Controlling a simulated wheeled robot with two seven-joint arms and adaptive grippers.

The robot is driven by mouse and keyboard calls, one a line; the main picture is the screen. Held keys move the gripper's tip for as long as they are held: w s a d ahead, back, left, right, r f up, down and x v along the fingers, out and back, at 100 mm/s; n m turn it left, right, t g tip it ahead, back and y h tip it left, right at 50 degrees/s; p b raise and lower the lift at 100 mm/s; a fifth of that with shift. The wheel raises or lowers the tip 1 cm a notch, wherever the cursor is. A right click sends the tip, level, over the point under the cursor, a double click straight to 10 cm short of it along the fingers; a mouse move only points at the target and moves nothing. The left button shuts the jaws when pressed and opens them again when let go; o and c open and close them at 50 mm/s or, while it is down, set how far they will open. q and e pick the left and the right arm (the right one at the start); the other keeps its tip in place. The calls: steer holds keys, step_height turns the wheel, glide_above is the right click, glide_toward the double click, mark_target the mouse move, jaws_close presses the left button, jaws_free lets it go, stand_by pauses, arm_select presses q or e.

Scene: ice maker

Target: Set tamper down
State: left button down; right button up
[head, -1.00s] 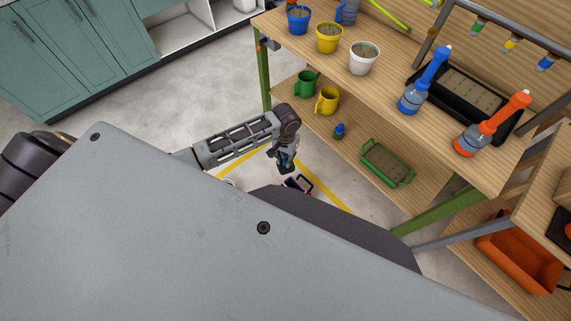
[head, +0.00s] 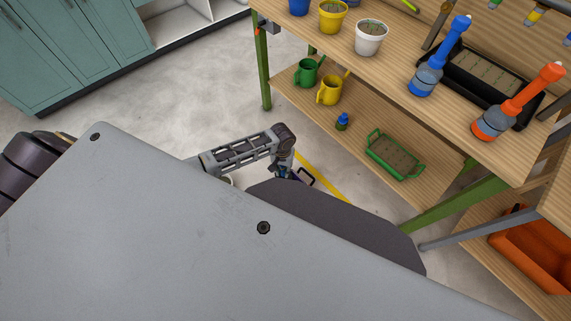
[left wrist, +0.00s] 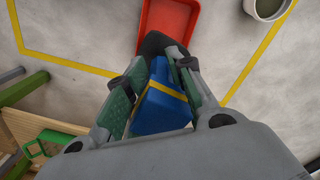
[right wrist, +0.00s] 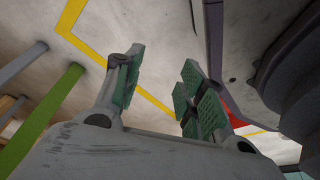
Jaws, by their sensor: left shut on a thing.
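My left gripper (left wrist: 158,70) is shut on a blue block-like thing with a yellow band, which I take to be the tamper (left wrist: 160,112). Its far end is hidden, and a dark part shows beyond it between the fingertips. In the head view my left gripper (head: 282,172) hangs low above the floor, in front of the workbench and beyond my grey body. The tamper is too small there to make out clearly. My right gripper (right wrist: 163,62) is open, with nothing between its fingers in the right wrist view. It is hidden in the head view.
A red tray-like thing (left wrist: 170,22) lies beyond the left fingertips, near a round pot (left wrist: 265,8). Yellow lines (left wrist: 60,60) mark the floor. The wooden workbench's lower shelf (head: 355,150) holds green and yellow cups, a small blue bottle (head: 342,121) and a green-handled tray (head: 394,155).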

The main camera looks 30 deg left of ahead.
arm_select(q)
steer(key=s+a+f+n+b, duration=0.1)
steer(key=s+f+b, duration=0.1)
steer(key=f+b, duration=0.6)
steer(key=s+a+f+n+b, duration=0.2)
steer(key=f+b, duration=0.5)
steer(key=f, duration=1.5)
steer(key=shift+s+f+b, duration=0.15)
steer(key=shift+s+b, duration=0.2)
steer(key=shift+s, duration=0.05)
arm_select(e)
steer(key=w+a+r+t+y, duration=0.1)
steer(key=w+a+r, duration=0.3)
steer(key=r, duration=0.4)
steer(key=w+a+r+t+y, duration=0.1)
steer(key=w+a+r, duration=0.2)
steer(key=a+r, duration=0.3)
steer(key=shift+w+r+y, duration=0.4)
steer(key=shift+r, duration=0.55)
arm_select(q)
step_height(320, 180, down, 6)
steer(key=b, duration=0.4)
steer(key=shift+f, duration=0.15)
arm_select(e)
step_height(320, 180, down, 6)
steer(key=a+t+y, duration=0.1)
steer(key=shift+w+m, duration=0.15)
steer(key=shift+m, duration=0.15)
steer(key=shift+f, duration=0.1)
